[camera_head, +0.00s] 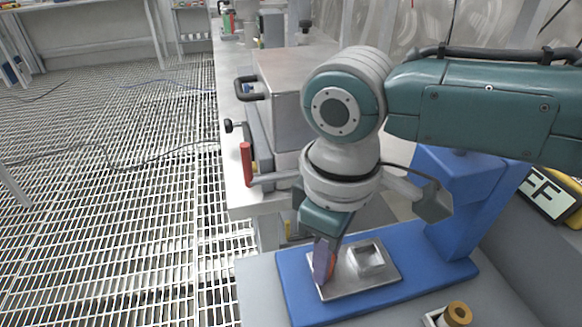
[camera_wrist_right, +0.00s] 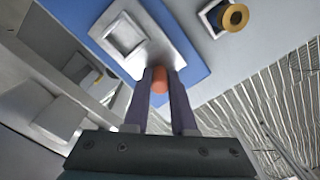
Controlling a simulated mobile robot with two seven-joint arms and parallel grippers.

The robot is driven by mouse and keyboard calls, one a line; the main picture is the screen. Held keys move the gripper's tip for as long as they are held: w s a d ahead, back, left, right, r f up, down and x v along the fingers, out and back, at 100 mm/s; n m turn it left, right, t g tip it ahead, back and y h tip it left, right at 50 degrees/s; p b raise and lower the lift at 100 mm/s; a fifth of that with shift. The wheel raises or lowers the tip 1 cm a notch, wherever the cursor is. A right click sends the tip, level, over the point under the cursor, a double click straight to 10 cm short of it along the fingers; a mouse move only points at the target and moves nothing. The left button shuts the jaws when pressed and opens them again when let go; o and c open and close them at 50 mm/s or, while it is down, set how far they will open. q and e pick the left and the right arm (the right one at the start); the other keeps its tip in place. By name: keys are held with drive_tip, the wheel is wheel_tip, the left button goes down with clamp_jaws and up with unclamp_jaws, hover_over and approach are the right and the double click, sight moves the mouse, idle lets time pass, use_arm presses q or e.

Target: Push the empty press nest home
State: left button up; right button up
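The press nest (camera_head: 385,284) is a steel plate with a raised square pocket, lying on the blue base (camera_head: 310,312) of the press. The pocket is empty. It also shows in the right wrist view (camera_wrist_right: 119,37). An orange knob (camera_wrist_right: 160,79) stands at the plate's near edge, between the fingers of my right gripper (camera_wrist_right: 161,76). Both fingers seem to touch the knob. In the head view my right gripper (camera_head: 324,262) points down at the plate's left side and hides part of it. The blue press column (camera_head: 465,205) rises at the right. My left gripper is not in view.
A brass-coloured ring (camera_head: 458,313) sits in a small pale holder in front of the press. A metal box (camera_head: 285,90) with a black handle and a red-gripped lever (camera_head: 247,165) stand on the bench behind. Grating floor lies open at the left.

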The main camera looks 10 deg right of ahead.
clamp_jaws()
idle(0.9)
